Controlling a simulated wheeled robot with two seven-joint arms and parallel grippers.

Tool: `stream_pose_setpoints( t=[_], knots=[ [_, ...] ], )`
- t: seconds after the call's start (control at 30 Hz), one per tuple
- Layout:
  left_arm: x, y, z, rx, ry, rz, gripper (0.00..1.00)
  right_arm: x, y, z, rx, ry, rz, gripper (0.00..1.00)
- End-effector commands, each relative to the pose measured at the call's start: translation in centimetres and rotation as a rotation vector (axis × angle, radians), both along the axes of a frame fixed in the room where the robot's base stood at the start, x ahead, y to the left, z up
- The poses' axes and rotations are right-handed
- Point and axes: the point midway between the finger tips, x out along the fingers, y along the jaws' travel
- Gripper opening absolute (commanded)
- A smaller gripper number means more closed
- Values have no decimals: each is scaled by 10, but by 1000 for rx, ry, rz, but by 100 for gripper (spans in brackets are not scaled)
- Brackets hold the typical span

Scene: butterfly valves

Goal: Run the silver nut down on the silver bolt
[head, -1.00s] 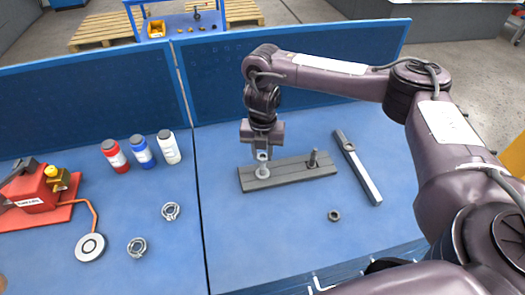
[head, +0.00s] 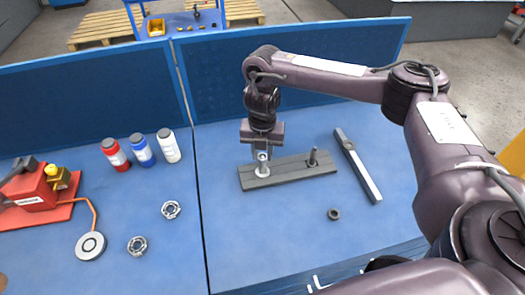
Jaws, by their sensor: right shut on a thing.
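A dark grey block (head: 289,174) lies on the blue bench and bears two upright bolts. The silver bolt (head: 262,173) stands at its left end, under my right gripper. My right gripper (head: 262,155) points straight down and is shut at this bolt's top, where the silver nut seems to be. The fingers hide most of the nut, so I cannot tell how far down the thread it sits. The dark bolt (head: 313,158) stands free on the right part of the block. A dark nut (head: 334,214) lies on the bench in front. My left gripper is not in view.
A long flat bar (head: 358,167) lies right of the block. On the left are several bottles (head: 142,150), two metal clamp rings (head: 171,210) and a red device (head: 38,190) with a round disc (head: 90,246). A blue panel (head: 290,80) closes the back.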

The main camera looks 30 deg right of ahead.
Motion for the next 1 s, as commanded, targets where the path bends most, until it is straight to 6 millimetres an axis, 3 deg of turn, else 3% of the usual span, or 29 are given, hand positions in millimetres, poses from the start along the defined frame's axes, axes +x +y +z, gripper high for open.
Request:
stream_pose_setpoints(
  t=[0.17,0.7,1.0],
  knots=[
    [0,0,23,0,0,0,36,-1,0,7,0,3,-177,3],
    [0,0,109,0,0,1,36,-3,0,7,-3,4,-1080,3],
    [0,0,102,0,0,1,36,-2,0,0,0,2,-1603,3]
  ],
)
